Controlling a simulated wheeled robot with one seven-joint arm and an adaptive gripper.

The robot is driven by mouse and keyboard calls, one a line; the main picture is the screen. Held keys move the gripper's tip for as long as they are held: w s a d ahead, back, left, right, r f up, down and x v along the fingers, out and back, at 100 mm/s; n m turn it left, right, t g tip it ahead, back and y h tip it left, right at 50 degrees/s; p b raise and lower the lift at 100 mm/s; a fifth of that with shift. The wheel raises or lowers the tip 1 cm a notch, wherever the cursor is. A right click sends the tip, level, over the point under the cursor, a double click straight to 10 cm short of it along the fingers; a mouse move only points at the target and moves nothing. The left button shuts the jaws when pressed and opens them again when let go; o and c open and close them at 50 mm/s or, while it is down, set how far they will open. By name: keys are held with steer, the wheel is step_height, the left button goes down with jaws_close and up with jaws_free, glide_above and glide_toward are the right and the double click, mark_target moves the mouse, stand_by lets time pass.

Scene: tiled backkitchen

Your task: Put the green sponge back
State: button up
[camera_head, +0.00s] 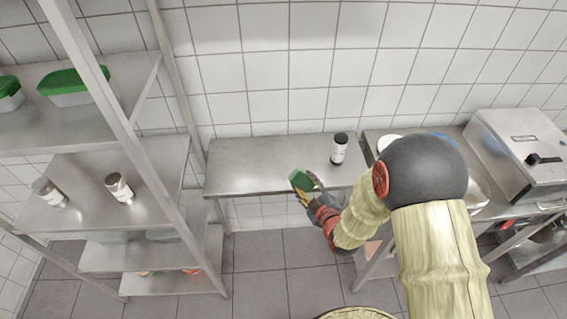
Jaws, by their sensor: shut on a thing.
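The green sponge (301,180) is held at the end of my arm, over the front part of a steel table (240,176). My gripper (307,187) is shut on the sponge. The sponge looks tilted, and I cannot tell whether it touches the tabletop. Part of the gripper and the sponge's lower side are hard to make out at this size.
A white bottle with a black cap (339,150) stands on the table, right of the sponge. A steel shelf rack (130,160) at left holds green-lidded boxes (75,88) and shakers (119,188). A steel appliance (520,150) stands at right. The table's left half is clear.

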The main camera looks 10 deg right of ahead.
steer(key=w+a+r+n+g+y+p, duration=0.2)
steer(key=a+r+n+g+p, duration=0.3)
steer(key=a+r, duration=1)
steer(key=s+a+g+p, duration=0.2)
steer(key=s+a+p, duration=0.1)
steer(key=a, duration=0.4)
steer(key=s+a+f+g+h+p, duration=0.1)
steer(key=s+a+p, duration=0.2)
steer(key=s+a, duration=0.3)
steer(key=shift+a+m+g, duration=0.3)
steer(key=shift+a+g, duration=0.1)
steer(key=shift+a, duration=0.1)
steer(key=shift+s+f+h, duration=0.1)
steer(key=shift+s+h, duration=0.05)
steer(key=shift+h, duration=0.15)
steer(key=s+d+f+m+g+h+p, duration=0.1)
steer(key=s+d, duration=0.3)
steer(key=s, duration=0.4)
steer(key=shift+f+g+h, duration=0.3)
steer(key=shift+f+g, duration=0.1)
steer(key=shift+f, duration=0.5)
